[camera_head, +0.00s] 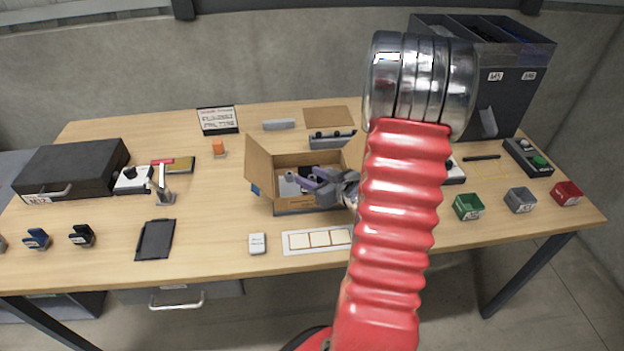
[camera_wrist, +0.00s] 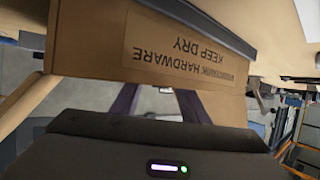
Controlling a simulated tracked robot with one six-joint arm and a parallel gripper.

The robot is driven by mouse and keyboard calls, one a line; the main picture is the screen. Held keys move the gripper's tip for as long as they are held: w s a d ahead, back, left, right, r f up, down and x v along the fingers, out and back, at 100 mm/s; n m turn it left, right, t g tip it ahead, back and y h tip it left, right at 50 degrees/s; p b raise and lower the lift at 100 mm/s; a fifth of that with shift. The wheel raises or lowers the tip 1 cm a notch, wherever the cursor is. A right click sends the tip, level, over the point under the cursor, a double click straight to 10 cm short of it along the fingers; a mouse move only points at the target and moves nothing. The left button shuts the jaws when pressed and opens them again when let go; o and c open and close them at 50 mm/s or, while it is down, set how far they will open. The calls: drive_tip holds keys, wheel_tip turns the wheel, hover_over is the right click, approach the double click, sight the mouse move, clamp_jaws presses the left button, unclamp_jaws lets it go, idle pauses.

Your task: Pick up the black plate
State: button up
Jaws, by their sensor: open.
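A flat black piece (camera_head: 155,240), which looks like the black plate, lies on the table near the front edge, left of the middle. My gripper (camera_head: 314,180) is at the open cardboard box in the table's middle, well to the right of this piece. Its purple-grey fingers are apart, with nothing seen between them. In the wrist view the fingers (camera_wrist: 160,103) reach behind the box wall, which hides their tips. The black piece cannot be made out in the wrist view.
The cardboard box (camera_head: 308,208) has raised flaps and holds grey and dark parts. A black case (camera_head: 70,170) stands at the left. A tall dark bin unit (camera_head: 525,95) stands back right.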

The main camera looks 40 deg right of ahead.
drive_tip(key=shift+c, duration=0.6)
clamp_jaws()
